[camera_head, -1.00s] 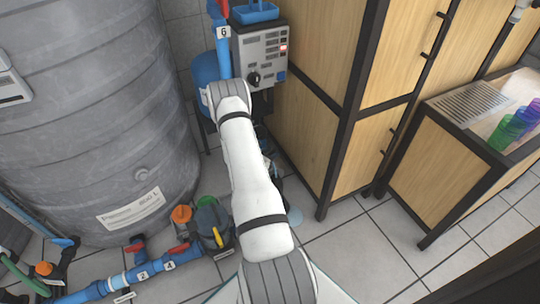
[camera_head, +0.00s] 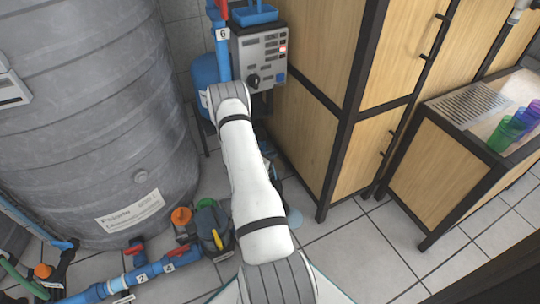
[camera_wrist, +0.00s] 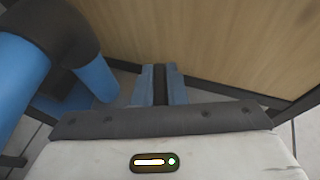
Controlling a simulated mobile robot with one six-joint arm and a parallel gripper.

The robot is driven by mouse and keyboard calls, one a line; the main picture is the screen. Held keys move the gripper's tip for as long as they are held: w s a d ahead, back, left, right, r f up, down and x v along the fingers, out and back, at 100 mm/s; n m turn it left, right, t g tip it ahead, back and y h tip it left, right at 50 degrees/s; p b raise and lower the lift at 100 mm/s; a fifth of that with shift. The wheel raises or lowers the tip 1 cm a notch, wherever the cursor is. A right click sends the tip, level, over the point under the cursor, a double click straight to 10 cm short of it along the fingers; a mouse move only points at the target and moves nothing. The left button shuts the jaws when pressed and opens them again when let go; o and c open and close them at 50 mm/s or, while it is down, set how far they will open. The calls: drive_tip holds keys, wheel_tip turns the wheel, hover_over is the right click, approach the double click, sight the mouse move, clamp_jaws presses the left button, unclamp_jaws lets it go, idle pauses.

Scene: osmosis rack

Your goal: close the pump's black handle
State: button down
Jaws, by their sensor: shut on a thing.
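My gripper (camera_wrist: 160,88) shows in the wrist view as two blue-grey fingers pointing away from the camera. A narrow dark strip lies between them. It looks like the pump's black handle (camera_wrist: 160,84), but its full shape is hidden. The fingers are close together around it. In the head view my white arm reaches away toward the blue tank (camera_head: 204,72), and its end and gripper are hidden behind its own links. The pump itself cannot be made out clearly in either view.
Blue pipes (camera_wrist: 20,85) with a black fitting (camera_wrist: 50,30) stand left of my gripper. A wooden cabinet (camera_head: 310,60) rises close on the right. A grey control box (camera_head: 260,57) stands beyond my arm. A large grey tank (camera_head: 90,110) fills the left. Bare floor tiles lie at lower right.

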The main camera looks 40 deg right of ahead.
drive_tip(key=shift+m+g+b, duration=0.6)
drive_tip(key=shift+m+g, duration=0.8)
drive_tip(key=shift+g, duration=0.3)
drive_tip(key=c, duration=1.5)
unclamp_jaws()
drive_tip(key=shift+o, duration=0.2)
